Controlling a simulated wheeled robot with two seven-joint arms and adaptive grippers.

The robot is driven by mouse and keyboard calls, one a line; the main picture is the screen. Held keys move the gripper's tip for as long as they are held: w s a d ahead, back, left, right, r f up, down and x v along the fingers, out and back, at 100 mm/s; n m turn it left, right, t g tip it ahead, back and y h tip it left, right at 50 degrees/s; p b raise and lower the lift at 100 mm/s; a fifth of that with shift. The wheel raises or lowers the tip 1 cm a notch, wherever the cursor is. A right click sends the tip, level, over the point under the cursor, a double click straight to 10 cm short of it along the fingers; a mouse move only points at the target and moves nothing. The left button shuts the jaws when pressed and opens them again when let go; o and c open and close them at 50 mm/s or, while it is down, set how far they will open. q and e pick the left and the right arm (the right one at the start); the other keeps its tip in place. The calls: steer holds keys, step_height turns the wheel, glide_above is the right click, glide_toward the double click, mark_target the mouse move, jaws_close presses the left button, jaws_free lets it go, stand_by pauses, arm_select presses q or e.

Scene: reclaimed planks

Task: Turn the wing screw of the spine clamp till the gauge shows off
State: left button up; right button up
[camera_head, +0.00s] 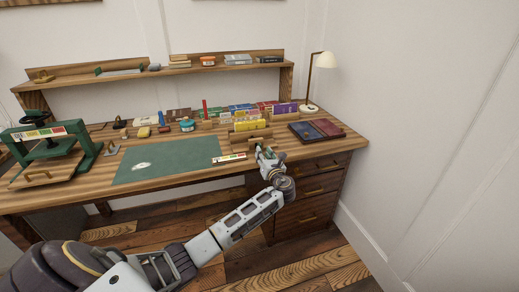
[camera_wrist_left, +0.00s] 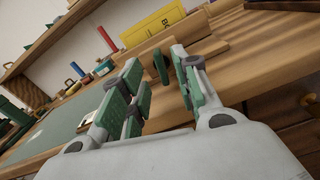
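The spine clamp (camera_head: 250,134) is a wooden block clamp near the front right of the desk, with a yellow book (camera_head: 250,125) upright in it. It also shows in the left wrist view (camera_wrist_left: 150,45), where the yellow book (camera_wrist_left: 152,27) stands behind. A small dark green upright piece (camera_wrist_left: 160,66), which looks like the wing screw, is between my left fingertips with gaps visible. My left gripper (camera_head: 265,152) is open at the clamp's front; its fingers (camera_wrist_left: 163,88) are apart. A coloured gauge strip (camera_head: 229,158) lies left of it; its reading is too small to tell. My right gripper is not in view.
A green press (camera_head: 50,146) stands at the left end of the desk. A green mat (camera_head: 170,162) lies in the middle, largely clear. Several books and jars line the back, below a shelf (camera_head: 160,73).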

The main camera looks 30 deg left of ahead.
arm_select(q)
steer(key=b+x, duration=0.1)
steer(key=x, duration=0.4)
steer(key=shift+w+a, duration=0.25)
steer(key=shift+a, duration=0.05)
steer(key=shift+w+a, duration=0.1)
steer(key=shift+a, duration=0.05)
steer(key=c, duration=0.6)
jaws_close()
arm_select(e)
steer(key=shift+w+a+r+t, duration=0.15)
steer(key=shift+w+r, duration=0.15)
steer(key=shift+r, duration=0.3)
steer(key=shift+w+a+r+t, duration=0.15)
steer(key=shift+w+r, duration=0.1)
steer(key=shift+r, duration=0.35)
arm_select(q)
steer(key=shift+n, duration=0.3)
